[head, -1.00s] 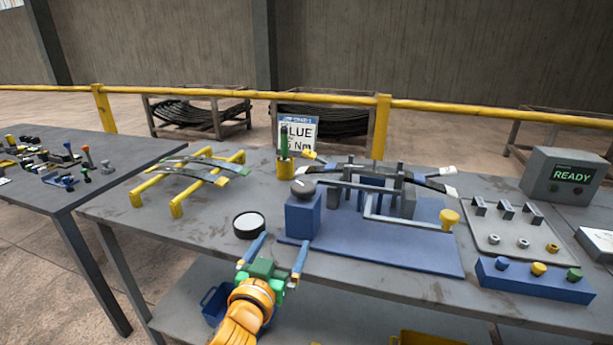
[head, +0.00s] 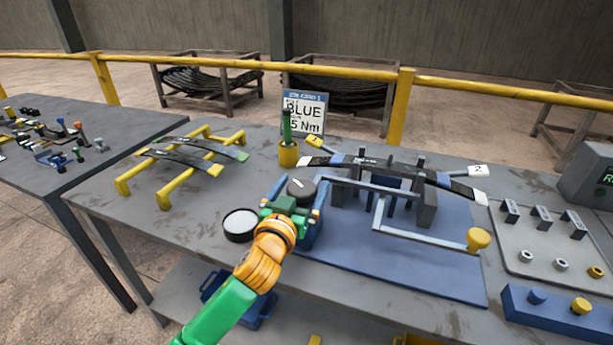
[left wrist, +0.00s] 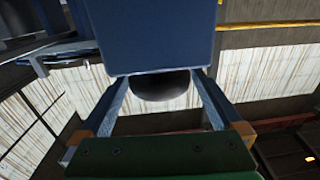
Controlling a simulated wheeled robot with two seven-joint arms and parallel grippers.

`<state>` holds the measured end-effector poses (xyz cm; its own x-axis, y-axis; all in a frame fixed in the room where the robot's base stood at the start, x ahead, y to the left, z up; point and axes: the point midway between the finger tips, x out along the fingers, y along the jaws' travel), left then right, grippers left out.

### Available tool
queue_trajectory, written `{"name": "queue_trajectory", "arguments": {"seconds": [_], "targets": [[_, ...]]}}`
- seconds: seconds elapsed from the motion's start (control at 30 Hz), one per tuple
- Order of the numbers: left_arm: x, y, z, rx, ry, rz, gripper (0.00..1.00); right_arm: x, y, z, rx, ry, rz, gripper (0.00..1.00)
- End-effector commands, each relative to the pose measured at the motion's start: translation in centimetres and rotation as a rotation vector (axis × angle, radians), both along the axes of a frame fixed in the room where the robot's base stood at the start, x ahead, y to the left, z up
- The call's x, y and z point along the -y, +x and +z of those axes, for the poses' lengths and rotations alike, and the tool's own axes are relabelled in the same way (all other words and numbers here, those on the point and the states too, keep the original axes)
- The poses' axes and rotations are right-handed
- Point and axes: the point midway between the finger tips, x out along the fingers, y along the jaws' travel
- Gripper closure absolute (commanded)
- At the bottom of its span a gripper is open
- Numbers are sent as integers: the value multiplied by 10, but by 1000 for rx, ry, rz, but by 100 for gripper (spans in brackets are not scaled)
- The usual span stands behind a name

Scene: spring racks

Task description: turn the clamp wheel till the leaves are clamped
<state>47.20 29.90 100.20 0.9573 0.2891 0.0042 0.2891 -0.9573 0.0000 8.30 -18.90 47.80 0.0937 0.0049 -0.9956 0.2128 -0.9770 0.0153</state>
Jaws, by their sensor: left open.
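The dark round clamp wheel (head: 300,187) with a white mark sits on the blue block at the left end of the blue fixture plate (head: 425,265). My left gripper (head: 296,199) is open at the wheel, its body hiding part of the block. In the left wrist view the wheel (left wrist: 162,86) lies between the two spread fingers, next to the blue block (left wrist: 158,35); I cannot tell whether they touch it. The dark leaves (head: 392,166) lie stacked across the fixture's grey posts, with white tagged ends, one marked 2. My right gripper is not in view.
A yellow-knobbed bar (head: 478,239) crosses the fixture's front. A round white-topped dish (head: 240,224) stands close left of my gripper. A yellow rack (head: 163,192) with other leaves is at left. A button box (head: 550,310) is at right.

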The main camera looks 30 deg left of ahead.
Motion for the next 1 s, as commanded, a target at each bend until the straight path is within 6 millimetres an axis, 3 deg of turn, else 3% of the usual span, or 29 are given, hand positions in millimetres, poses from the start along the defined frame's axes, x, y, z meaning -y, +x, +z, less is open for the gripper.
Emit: {"name": "queue_trajectory", "arguments": {"seconds": [0.2, 0.47, 0.57, 0.77, 1.0], "targets": [[-7, 21, 0, -1, 1, 1, 0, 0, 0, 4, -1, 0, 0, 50], [-7, 24, 0, 0, 0, 0, 0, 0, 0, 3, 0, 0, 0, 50], [-7, 24, 0, 0, 0, 0, 22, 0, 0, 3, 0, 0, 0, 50], [-7, 24, 0, 0, 0, 0, 75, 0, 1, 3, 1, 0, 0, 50], [-7, 24, 0, -3, 1, -24, 75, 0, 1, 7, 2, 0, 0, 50]]}}
